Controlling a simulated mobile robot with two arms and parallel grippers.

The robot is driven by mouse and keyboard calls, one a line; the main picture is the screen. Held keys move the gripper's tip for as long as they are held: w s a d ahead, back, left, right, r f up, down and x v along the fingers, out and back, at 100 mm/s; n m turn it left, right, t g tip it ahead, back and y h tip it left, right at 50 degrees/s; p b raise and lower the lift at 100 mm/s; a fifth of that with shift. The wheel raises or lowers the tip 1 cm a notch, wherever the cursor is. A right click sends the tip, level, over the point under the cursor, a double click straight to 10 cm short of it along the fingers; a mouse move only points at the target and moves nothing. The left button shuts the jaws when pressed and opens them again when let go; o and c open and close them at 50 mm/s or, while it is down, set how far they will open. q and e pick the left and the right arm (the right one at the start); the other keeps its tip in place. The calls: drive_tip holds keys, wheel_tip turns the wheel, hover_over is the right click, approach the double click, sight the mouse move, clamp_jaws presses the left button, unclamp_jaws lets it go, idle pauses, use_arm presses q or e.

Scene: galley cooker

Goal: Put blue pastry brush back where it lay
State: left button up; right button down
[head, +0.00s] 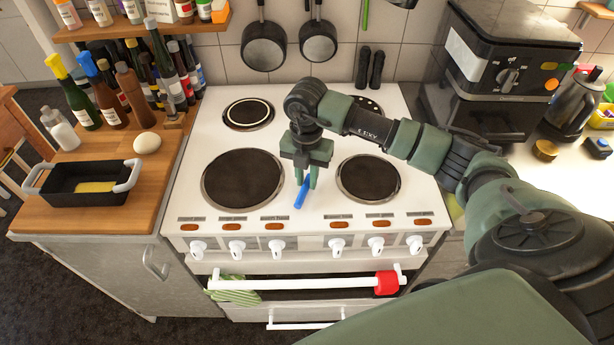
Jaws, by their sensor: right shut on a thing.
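The blue pastry brush (301,194) is between the fingers of my right gripper (305,182), which is shut on it. It is tilted, at the white cooker top between the two front hotplates. I cannot tell whether it touches the surface. The upper part of the brush is partly hidden by the fingers. My left gripper does not show in the head view.
The left front hotplate (242,179) and right front hotplate (368,178) flank the gripper. A black loaf pan (90,186) and several bottles stand on the wooden counter (140,205) at left. Two black mills (369,68) stand behind the cooker. Pans (264,45) hang above.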

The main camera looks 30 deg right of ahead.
drive_tip(key=shift+f, duration=0.4)
drive_tip(key=c, duration=1.2)
unclamp_jaws()
drive_tip(key=shift+r+b, duration=0.1)
drive_tip(key=shift+b, duration=0.2)
wheel_tip(320, 180, up, 8)
drive_tip(key=shift+f+b, duration=0.2)
drive_tip(key=shift+b, duration=0.7)
drive_tip(key=shift+d, duration=0.1)
